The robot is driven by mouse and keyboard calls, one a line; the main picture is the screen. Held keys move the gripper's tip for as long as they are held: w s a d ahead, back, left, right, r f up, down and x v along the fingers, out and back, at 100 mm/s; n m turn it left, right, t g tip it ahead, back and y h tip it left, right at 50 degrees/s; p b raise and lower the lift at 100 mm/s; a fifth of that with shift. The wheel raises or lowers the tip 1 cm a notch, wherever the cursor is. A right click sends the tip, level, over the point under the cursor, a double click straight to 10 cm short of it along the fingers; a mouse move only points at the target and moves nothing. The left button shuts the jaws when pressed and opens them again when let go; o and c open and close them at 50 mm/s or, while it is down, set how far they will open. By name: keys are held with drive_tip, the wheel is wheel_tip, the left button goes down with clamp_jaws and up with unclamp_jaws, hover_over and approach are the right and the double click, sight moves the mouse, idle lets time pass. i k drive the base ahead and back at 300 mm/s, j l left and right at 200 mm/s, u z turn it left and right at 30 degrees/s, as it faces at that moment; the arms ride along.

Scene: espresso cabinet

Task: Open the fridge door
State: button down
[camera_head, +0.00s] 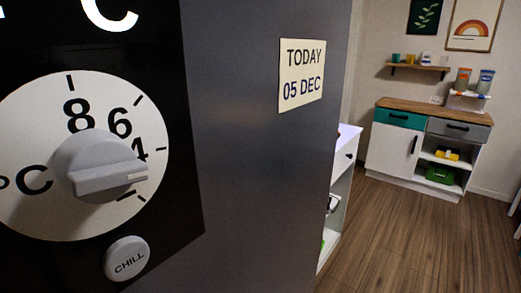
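A dark grey upright panel (260,190) fills the middle of the view, very close to the camera. It looks like part of the fridge, but I cannot tell whether it is the door. A black control panel (185,225) on the left carries a white temperature dial (30,205) with a grey knob (100,170) and a round CHILL button (127,258). A cream note (301,75) reading "TODAY 05 DEC" is on the grey panel. No handle or door gap shows. My gripper is not in view.
A white unit (347,150) with open shelves stands just behind the grey panel's right edge. A cabinet (392,150) with a wooden top stands at the far wall, below a wall shelf (418,68). The wooden floor (420,235) at right is clear.

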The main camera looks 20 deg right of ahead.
sight(232, 109)
drive_tip(key=j+z, duration=0.1)
drive_tip(key=j, duration=0.3)
drive_tip(key=k+j+z, duration=0.1)
drive_tip(key=j, duration=0.3)
drive_tip(key=k+j+z, duration=0.1)
drive_tip(key=j, duration=0.25)
drive_tip(key=k+j+z, duration=0.15)
drive_tip(key=j, duration=0.25)
